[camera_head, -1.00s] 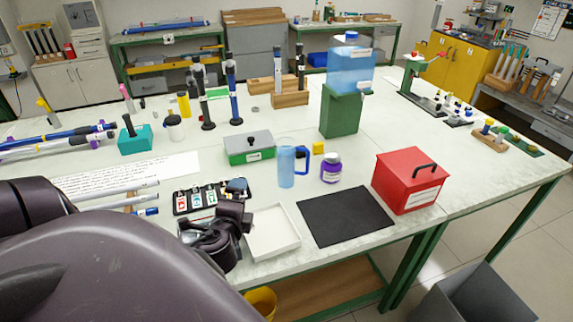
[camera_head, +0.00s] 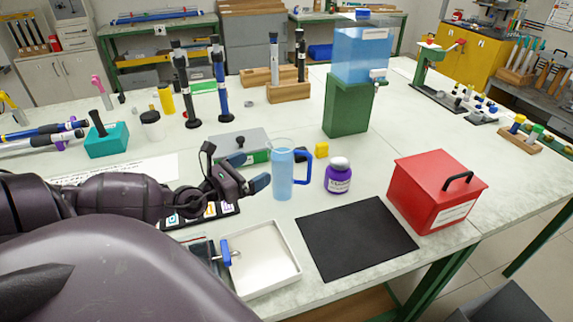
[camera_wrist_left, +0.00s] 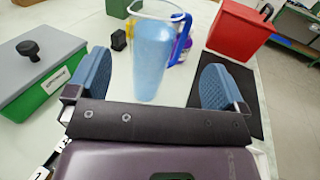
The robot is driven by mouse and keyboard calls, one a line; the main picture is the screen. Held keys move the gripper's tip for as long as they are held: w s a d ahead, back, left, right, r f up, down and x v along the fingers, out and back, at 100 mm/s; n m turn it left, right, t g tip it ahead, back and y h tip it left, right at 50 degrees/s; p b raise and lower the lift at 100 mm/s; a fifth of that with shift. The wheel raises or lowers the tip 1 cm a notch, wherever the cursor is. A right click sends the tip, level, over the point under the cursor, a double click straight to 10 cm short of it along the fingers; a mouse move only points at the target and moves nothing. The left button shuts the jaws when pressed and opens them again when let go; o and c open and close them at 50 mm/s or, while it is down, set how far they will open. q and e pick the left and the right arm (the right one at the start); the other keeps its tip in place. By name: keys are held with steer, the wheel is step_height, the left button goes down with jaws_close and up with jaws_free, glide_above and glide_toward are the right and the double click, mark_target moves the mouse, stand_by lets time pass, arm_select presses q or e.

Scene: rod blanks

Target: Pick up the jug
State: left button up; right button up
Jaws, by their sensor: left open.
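The jug (camera_head: 283,174) is tall, translucent light blue, with a darker blue handle on its right side. It stands upright on the white table. My left gripper (camera_head: 259,172) is just left of the jug in the head view, level with its body. In the left wrist view, the jug (camera_wrist_left: 152,62) stands ahead, between and beyond the two blue finger pads of my open left gripper (camera_wrist_left: 152,84). The jaws hold nothing. The handle (camera_wrist_left: 184,36) points to the right there. My right gripper is not in view.
A purple-labelled jar (camera_head: 338,178) stands close right of the jug, with a yellow block (camera_head: 321,150) behind. A green-and-grey box (camera_head: 257,157) is at its left.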

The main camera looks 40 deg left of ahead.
mark_target(273, 162)
arm_select(q)
steer(key=w, duration=0.1)
steer(key=w+f, duration=0.1)
steer(key=w, duration=0.2)
steer(key=shift+w+d+f, duration=0.1)
steer(key=shift+w+f, duration=0.2)
steer(key=shift+f, duration=0.05)
steer(key=shift+w+d+f, duration=0.1)
steer(key=shift+w+f, duration=0.05)
steer(key=shift+w, duration=1.45)
steer(key=shift+w+d+f, duration=0.1)
steer(key=shift+w, duration=1.5)
steer(key=c, duration=1.4)
